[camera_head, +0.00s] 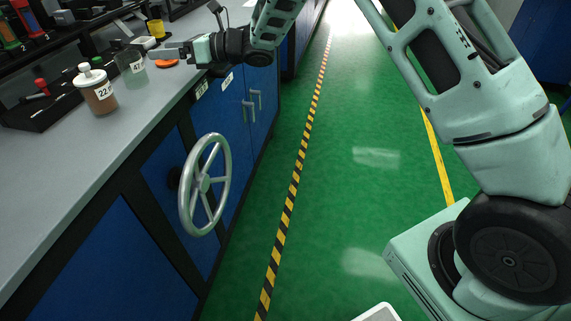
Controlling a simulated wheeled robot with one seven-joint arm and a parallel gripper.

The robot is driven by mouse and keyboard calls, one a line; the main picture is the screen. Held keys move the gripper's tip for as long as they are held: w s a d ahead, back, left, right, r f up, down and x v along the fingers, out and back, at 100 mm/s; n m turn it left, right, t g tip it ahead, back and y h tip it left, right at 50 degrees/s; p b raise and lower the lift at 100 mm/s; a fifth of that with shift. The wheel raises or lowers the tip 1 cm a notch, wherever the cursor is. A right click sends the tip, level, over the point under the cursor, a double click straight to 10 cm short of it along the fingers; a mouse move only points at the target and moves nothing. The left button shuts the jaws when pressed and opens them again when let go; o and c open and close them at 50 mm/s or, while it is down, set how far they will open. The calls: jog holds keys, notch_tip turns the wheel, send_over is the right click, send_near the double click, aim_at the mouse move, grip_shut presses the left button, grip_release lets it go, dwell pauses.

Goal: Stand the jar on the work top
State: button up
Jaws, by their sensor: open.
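A brown-filled jar (98,93) with a white knobbed lid and a "22" label stands upright on the grey work top (152,103). A clear container (131,64) labelled "47" stands behind it, to its right. My gripper (166,52) is open, low over the work top near its right edge, with its fingers pointing left towards the "47" container. I see nothing held between the fingers. The fingers' exact gap from that container cannot be told. The brown jar is to the left of the gripper and nearer the camera.
An orange disc (167,64) lies beside the fingers. A yellow cup (156,28) stands behind. A black tray (38,117) with red-handled tools lies at left. A metal handwheel (206,184) sticks out from the blue cabinets. The green floor at right has a striped line.

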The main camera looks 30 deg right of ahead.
jog(key=s+m+t+h, duration=0.1)
jog(key=m+h, duration=0.1)
jog(key=m, duration=0.3)
jog(key=s+r+m+t+h, duration=0.1)
jog(key=s+m+h, duration=0.1)
jog(key=m, duration=0.2)
jog(key=s+a+r+m+h, duration=0.1)
jog(key=m+h, duration=0.1)
jog(key=m, duration=0.3)
jog(key=shift+s+r+m+t, duration=0.1)
jog(key=shift+s+m+t, duration=0.2)
jog(key=shift+s+t, duration=0.1)
jog(key=s+d+f+m+g+h, duration=0.2)
jog(key=s+m, duration=0.6)
jog(key=s, duration=0.6)
jog(key=s+d+f+m+g+h, duration=0.3)
jog(key=s+m, duration=0.5)
jog(key=s, duration=0.6)
jog(key=s+d+f+m+g+h, duration=0.3)
jog(key=s+m, duration=0.5)
jog(key=s, duration=0.6)
jog(key=d+g+h, duration=0.1)
jog(key=d+g, duration=0.1)
jog(key=shift+g, duration=0.3)
jog(key=shift+f, duration=0.1)
notch_tip(320, 180, up, 15)
jog(key=p, duration=1.5)
